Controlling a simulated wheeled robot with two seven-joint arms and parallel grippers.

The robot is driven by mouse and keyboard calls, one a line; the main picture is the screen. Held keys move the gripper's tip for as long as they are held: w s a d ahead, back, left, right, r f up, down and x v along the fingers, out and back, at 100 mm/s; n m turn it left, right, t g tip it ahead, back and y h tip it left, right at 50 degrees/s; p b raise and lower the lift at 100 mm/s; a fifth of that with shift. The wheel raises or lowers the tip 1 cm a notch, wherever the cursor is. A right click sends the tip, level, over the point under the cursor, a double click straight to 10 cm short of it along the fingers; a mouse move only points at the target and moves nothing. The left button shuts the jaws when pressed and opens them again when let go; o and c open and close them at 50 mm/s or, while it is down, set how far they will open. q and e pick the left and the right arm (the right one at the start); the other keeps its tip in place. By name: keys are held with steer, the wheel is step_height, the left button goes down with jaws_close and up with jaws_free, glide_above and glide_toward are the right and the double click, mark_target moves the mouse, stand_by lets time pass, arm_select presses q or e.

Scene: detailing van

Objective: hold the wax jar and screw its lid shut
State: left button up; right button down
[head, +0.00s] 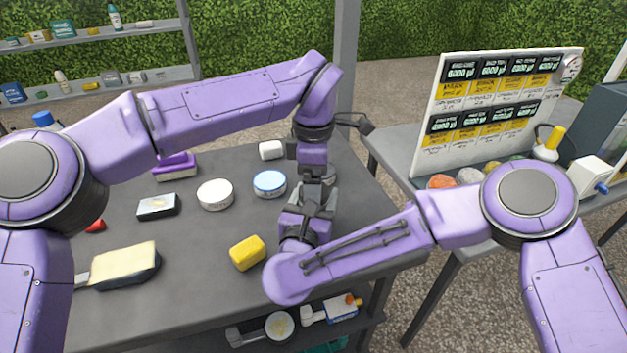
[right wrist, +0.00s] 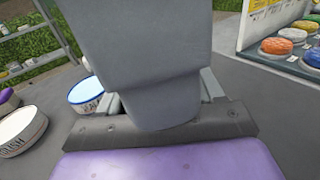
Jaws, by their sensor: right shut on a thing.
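My left gripper (head: 314,182) points down at the right part of the dark table, just above and behind my right gripper (head: 308,206). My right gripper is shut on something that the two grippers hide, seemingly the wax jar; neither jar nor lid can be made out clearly. In the right wrist view a large grey block (right wrist: 145,60) fills the space ahead of the right gripper (right wrist: 165,100) and covers what it holds. Whether the left jaws are open or shut cannot be seen.
A blue-topped round tub (head: 269,183) stands just left of the grippers, with a white tub (head: 215,194) beyond it. A yellow block (head: 247,253) and a cream-topped pad (head: 124,264) lie nearer. A price board (head: 490,110) stands on the right table.

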arm_select(q)
step_height(320, 180, up, 12)
stand_by(0.5)
steer(key=shift+s, duration=0.1)
arm_select(e)
steer(key=shift+c, duration=0.4)
jaws_free()
steer(key=b+v, duration=0.2)
steer(key=v, duration=0.7)
steer(key=shift+s+a, duration=0.15)
arm_select(q)
steer(key=shift+f, duration=0.95)
arm_select(e)
steer(key=shift+s, duration=0.55)
